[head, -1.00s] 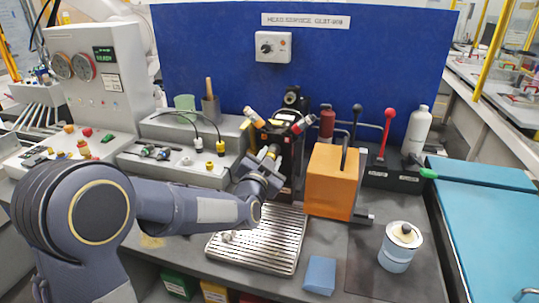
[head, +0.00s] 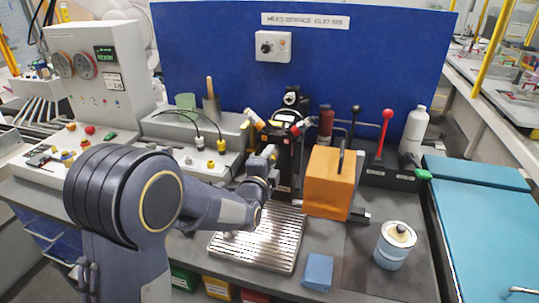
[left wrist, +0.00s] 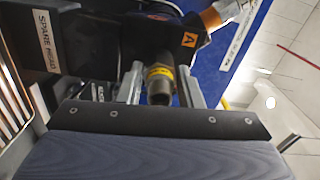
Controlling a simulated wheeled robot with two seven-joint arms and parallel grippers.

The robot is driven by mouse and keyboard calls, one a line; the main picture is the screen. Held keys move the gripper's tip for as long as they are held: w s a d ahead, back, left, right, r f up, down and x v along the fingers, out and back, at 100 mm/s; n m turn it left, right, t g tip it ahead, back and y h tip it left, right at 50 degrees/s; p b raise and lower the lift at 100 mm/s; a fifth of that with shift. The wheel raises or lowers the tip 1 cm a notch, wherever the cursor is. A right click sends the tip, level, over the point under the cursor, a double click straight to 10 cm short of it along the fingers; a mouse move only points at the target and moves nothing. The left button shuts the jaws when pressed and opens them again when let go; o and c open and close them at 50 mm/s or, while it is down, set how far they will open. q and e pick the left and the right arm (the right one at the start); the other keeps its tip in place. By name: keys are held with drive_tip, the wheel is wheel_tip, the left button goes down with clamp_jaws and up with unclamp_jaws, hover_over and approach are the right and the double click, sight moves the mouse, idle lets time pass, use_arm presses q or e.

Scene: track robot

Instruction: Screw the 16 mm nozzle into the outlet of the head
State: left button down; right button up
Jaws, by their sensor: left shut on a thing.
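The nozzle (left wrist: 160,80), a short tube with a yellow band and a dark metallic end, is between the fingers of my left gripper (left wrist: 162,86) in the left wrist view. The gripper (head: 268,156) is shut on it. In the head view the gripper is just in front of the black head (head: 286,136), which has orange-tipped and red-tipped side parts. The head's black body with an orange label "A" (left wrist: 189,40) is just beyond the nozzle in the wrist view. The outlet and any contact with the nozzle cannot be made out. My right gripper is not in view.
A slotted metal tray (head: 262,243) lies below the gripper. An orange block (head: 328,184) stands close right of the head. A blue block (head: 318,271) and a white-and-blue jar (head: 391,250) are at the front right. A blue panel (head: 390,60) closes the back.

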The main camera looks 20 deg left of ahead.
use_arm(q)
drive_tip(key=shift+m, duration=0.7)
drive_tip(key=c, duration=0.9)
unclamp_jaws()
drive_tip(key=s+a+f+n+g+h, duration=0.1)
drive_tip(key=s+n+g, duration=0.3)
drive_tip(key=s, duration=0.8)
drive_tip(key=s+a+f+n+g+h, duration=0.1)
drive_tip(key=s+f+n+g, duration=0.2)
drive_tip(key=s+n, duration=0.6)
drive_tip(key=s+a+f+n+g+h+b, duration=0.1)
drive_tip(key=s+n+g, duration=0.4)
drive_tip(key=s, duration=1.2)
drive_tip(key=shift+s+a+f+n, duration=0.1)
drive_tip(key=shift+a+f+n, duration=0.05)
drive_tip(key=shift+f+n, duration=0.4)
drive_tip(key=shift+s+a+f+n, duration=0.15)
drive_tip(key=shift+f+n, duration=0.15)
drive_tip(key=shift+n, duration=0.35)
